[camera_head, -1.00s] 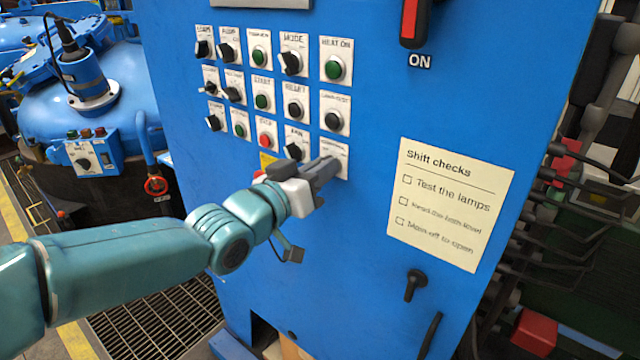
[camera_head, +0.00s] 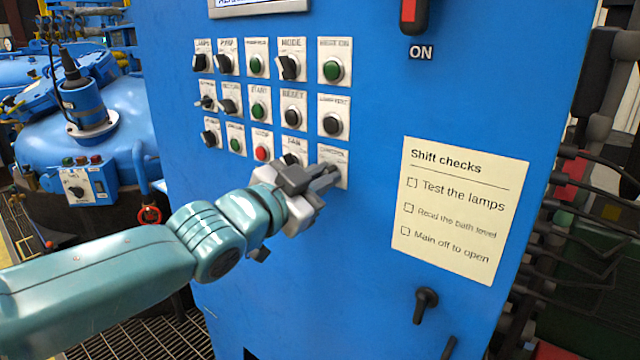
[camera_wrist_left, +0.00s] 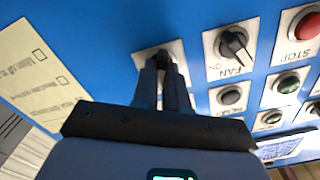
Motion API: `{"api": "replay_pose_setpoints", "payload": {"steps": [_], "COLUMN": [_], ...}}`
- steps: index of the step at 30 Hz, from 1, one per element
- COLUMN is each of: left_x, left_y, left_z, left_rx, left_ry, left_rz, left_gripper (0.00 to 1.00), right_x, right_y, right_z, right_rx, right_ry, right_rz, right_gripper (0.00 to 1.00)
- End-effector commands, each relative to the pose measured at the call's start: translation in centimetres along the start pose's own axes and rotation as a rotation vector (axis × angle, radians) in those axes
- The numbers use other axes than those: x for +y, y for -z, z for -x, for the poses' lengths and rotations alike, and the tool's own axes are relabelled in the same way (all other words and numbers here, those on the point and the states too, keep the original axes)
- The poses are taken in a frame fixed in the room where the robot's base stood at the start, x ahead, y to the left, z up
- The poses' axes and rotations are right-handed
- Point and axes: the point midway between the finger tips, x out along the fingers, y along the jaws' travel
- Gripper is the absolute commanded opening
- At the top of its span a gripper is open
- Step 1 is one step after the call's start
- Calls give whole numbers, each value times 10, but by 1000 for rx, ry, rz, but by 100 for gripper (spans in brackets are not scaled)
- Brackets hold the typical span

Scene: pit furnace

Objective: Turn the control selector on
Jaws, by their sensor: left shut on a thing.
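The control selector's white plate (camera_head: 336,158) is at the lower right of the switch rows on the blue cabinet, its label partly readable. My left gripper (camera_head: 330,174) is at this plate, its fingers shut on the selector knob and covering most of it. In the left wrist view my left gripper (camera_wrist_left: 168,88) reaches the plate, and the dark knob of the control selector (camera_wrist_left: 166,57) shows between and beyond the fingertips. I cannot tell which way the knob points. My right gripper is not in view.
The fan selector (camera_wrist_left: 233,45) is close beside the gripper, with the red stop button (camera_head: 261,153) further left. A shift checks note (camera_head: 455,205) is right of the gripper. A black handle (camera_head: 425,303) sticks out below it.

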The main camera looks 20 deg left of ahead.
Motion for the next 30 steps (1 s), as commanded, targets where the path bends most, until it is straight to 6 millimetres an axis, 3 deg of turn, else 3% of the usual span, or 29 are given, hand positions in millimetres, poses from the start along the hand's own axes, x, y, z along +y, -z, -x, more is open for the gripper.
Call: {"api": "replay_pose_setpoints", "payload": {"steps": [19,20,21,30], "left_x": [1,1,1,0], "left_y": [-1,-1,-1,0], "left_z": [0,0,0,1], "left_rx": [-4,-4,-4,-1], "left_ry": [-2,-2,-2,0], "left_rz": [-49,-49,-48,-46], "left_gripper": [0,22,35,38], "right_x": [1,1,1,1], "right_y": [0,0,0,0], "right_z": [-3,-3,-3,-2], "right_rx": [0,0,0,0], "right_ry": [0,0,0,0], "right_rz": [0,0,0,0], "right_gripper": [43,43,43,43]}}
